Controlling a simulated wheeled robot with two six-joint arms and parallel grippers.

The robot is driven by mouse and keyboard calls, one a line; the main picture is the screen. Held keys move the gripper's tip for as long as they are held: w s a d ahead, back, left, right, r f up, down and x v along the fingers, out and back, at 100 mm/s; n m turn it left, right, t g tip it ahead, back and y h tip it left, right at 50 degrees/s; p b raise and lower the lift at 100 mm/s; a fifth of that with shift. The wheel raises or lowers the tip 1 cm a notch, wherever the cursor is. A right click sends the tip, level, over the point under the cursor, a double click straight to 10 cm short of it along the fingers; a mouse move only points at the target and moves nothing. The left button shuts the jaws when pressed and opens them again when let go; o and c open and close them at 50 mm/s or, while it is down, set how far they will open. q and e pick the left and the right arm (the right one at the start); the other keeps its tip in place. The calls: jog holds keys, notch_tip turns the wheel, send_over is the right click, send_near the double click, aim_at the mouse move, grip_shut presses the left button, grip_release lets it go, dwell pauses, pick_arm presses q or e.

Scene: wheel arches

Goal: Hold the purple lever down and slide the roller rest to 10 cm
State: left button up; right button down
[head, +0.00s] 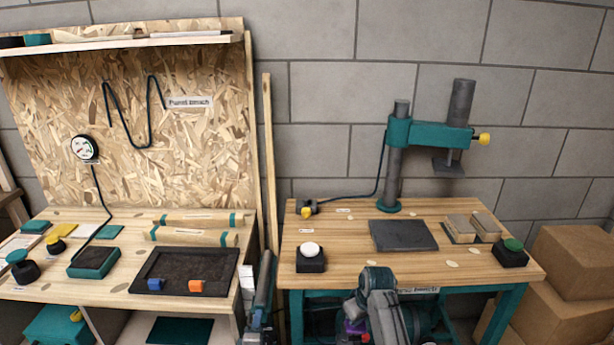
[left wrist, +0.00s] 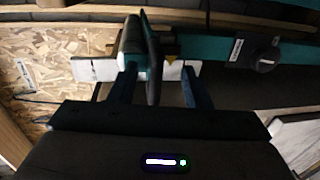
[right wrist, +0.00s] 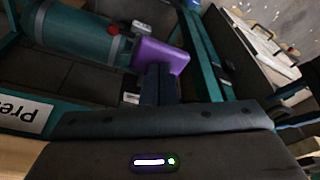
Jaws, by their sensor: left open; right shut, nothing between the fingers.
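The purple lever (right wrist: 160,55) shows in the right wrist view as a flat block beside a teal cylinder. My right gripper (right wrist: 158,70) is shut and empty, its fingers overlapping the lever's lower part; I cannot tell how firmly they touch. In the head view the purple lever (head: 355,329) is a small patch partly behind my right arm. In the left wrist view my left gripper (left wrist: 160,72) is open. A dark upright plate (left wrist: 152,50), apparently part of the roller rest, stands between its fingers. Behind it runs a white scale strip (left wrist: 95,70) with a yellow pointer (left wrist: 170,59); its figures are unreadable.
A teal beam (left wrist: 225,52) with a black knob (left wrist: 264,60) extends right in the left wrist view. In the head view a wooden bench (head: 340,232) carries a press (head: 430,132), and a chipboard-backed bench stands left. Cardboard boxes (head: 570,262) are at the right.

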jog(key=shift+x, duration=0.8)
pick_arm(q)
grip_shut()
pick_arm(e)
jog(key=shift+s+d, duration=0.1)
jog(key=shift+s, duration=0.1)
jog(key=shift+w+a+r+v, duration=0.15)
jog(key=shift+w+v, duration=0.1)
jog(key=shift+v, duration=0.85)
jog(key=shift+w+a+v, duration=0.1)
jog(key=shift+w+v, duration=0.1)
jog(key=shift+v, duration=0.95)
jog(key=shift+w+a+r+v, duration=0.15)
jog(key=shift+w+v, duration=0.1)
jog(key=shift+v, duration=0.85)
jog(key=shift+f, duration=0.1)
pick_arm(q)
grip_release()
jog(key=shift+s, duration=0.1)
jog(key=s+r, duration=0.1)
jog(key=s, duration=0.5)
jog(key=shift+s, duration=0.35)
